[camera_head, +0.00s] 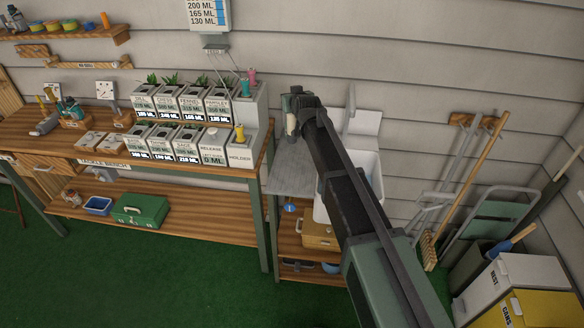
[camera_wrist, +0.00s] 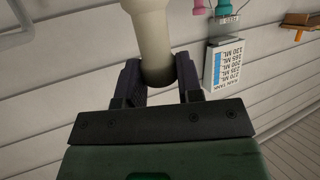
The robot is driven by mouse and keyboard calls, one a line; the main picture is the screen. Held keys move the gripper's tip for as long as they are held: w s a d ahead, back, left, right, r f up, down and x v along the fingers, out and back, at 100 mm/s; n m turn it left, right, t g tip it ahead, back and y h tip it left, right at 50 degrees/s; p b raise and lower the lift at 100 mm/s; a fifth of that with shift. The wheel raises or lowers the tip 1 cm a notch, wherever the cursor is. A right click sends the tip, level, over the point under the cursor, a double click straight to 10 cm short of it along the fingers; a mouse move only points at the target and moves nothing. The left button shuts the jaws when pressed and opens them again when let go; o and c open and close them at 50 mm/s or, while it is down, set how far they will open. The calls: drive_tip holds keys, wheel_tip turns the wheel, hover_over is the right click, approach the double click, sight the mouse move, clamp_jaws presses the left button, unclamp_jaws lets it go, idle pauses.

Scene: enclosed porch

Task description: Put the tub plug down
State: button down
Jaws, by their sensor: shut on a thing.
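My gripper (camera_wrist: 158,72) is shut on a pale cream, rounded cylindrical thing with a darker band at its near end, which I take to be the tub plug (camera_wrist: 150,30). Its far end runs out of the wrist view. In the head view my gripper (camera_head: 292,118) is held above the grey counter beside the white tub (camera_head: 372,180). The pale plug shows only in part there, and my arm covers much of the tub. No other plug is in view.
A grey counter (camera_head: 292,178) lies under my gripper. Brooms (camera_head: 465,180) and bins (camera_head: 515,285) stand at the right.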

sight(293, 143)
wheel_tip(293, 143, down, 20)
drive_tip(key=b, duration=1.8)
drive_tip(key=shift+r, duration=0.25)
drive_tip(key=shift+f+b, duration=0.2)
drive_tip(key=shift+b, duration=0.2)
drive_tip(key=c, duration=0.8)
unclamp_jaws()
